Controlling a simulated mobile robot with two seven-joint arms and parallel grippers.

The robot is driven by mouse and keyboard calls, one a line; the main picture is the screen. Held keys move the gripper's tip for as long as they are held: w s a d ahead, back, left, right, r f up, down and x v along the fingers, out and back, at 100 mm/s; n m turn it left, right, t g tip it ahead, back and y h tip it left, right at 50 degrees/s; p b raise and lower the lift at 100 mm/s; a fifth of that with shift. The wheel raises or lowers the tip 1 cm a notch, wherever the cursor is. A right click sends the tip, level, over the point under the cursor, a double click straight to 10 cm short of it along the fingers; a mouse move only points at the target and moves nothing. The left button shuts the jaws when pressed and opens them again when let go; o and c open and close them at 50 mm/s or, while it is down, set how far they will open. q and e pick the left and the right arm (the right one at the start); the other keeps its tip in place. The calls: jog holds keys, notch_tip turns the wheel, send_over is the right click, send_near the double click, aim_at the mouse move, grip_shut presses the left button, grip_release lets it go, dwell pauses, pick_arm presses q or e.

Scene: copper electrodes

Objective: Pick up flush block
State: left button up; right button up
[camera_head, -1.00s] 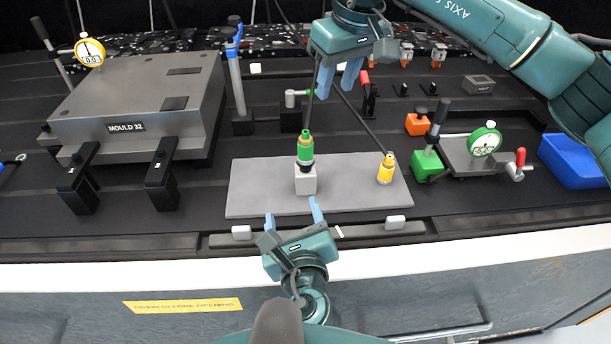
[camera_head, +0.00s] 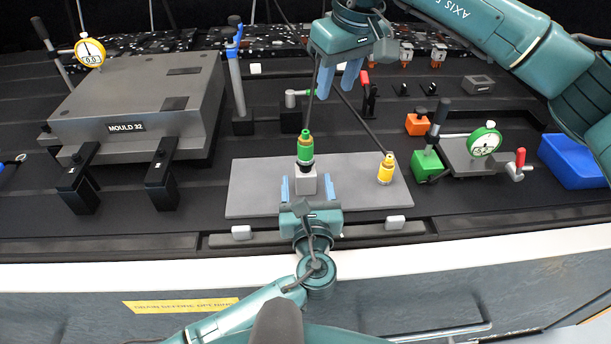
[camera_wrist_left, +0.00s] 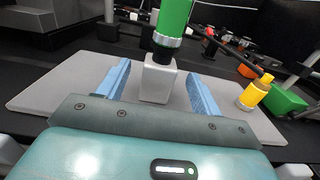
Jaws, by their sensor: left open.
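The flush block, a small pale grey block (camera_head: 306,182), stands on the flat grey plate (camera_head: 250,190). A green cylindrical fitting (camera_head: 305,150) sits on top of it. My left gripper (camera_head: 306,188) is open, with one blue finger on each side of the block. In the left wrist view the block (camera_wrist_left: 158,82) is between the two fingers, with a gap showing on both sides. My right gripper (camera_head: 338,80) hangs higher up behind the plate, its fingers apart with nothing seen between them.
A yellow fitting (camera_head: 385,170) stands on the plate to the right. Dark hoses run up from both fittings past my right gripper. The mould (camera_head: 140,105) with black clamps is at left. A green-based gauge fixture (camera_head: 427,165) and blue bin (camera_head: 575,160) are at right.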

aim_at(306, 173)
pick_arm(q)
jog(key=shift+w+f, duration=0.1)
jog(key=shift+w, duration=1.3)
jog(key=shift+c, duration=0.4)
jog(key=c, duration=1.2)
